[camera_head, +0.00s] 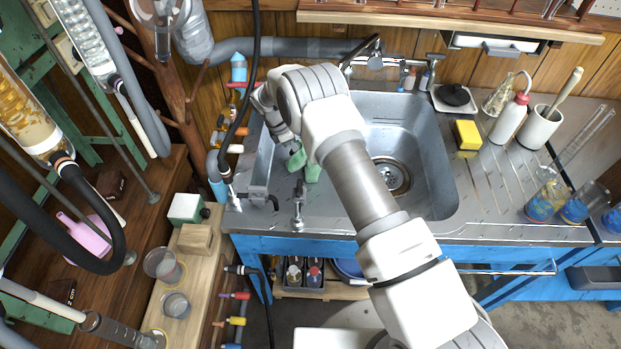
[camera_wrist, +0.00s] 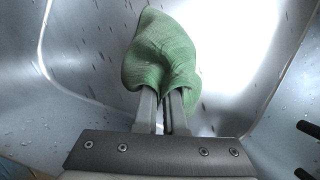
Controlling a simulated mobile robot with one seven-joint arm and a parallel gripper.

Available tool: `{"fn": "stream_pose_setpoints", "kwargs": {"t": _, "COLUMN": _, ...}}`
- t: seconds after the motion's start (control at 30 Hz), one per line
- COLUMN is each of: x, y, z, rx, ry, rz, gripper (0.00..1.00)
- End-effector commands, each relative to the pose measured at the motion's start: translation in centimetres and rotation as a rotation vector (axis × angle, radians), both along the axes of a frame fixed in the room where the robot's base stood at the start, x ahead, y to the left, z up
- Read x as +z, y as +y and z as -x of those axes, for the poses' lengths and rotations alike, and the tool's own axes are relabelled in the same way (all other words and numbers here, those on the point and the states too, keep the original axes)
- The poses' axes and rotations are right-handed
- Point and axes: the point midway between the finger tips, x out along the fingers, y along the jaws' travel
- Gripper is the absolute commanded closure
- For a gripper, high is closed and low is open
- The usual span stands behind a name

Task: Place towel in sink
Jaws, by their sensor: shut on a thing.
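A green towel (camera_wrist: 160,50) is pinched between the fingertips of my gripper (camera_wrist: 166,100) in the wrist view. It is bunched and hangs past the fingers, with the metal sink (camera_wrist: 85,60) behind it. In the head view the towel (camera_head: 312,172) shows as small green patches at the left part of the sink (camera_head: 425,165), inside the rim as seen. My arm covers part of the towel and the middle of the basin. My gripper (camera_head: 297,148) is mostly hidden there. I cannot tell whether the towel touches the sink floor.
Taps (camera_head: 298,205) stand on the front rim, and a faucet (camera_head: 375,60) stands at the back. A yellow sponge (camera_head: 467,135), a wash bottle (camera_head: 509,118) and flasks stand on the right counter. Tubing and glassware crowd the left.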

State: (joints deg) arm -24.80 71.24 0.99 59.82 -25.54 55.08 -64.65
Motion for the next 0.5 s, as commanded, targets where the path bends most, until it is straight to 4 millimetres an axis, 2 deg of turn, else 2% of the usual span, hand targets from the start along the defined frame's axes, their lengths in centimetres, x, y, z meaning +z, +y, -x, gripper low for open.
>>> {"fn": "stream_pose_setpoints", "kwargs": {"t": 0.2, "x": -0.5, "y": -1.9, "z": 2.0, "rx": -0.001, "ry": 0.002, "rz": 0.001, "gripper": 1.0}}
{"fn": "stream_pose_setpoints", "kwargs": {"t": 0.5, "x": -3.6, "y": -5.1, "z": 5.4, "rx": -0.001, "ry": 0.003, "rz": 0.002, "gripper": 1.0}}
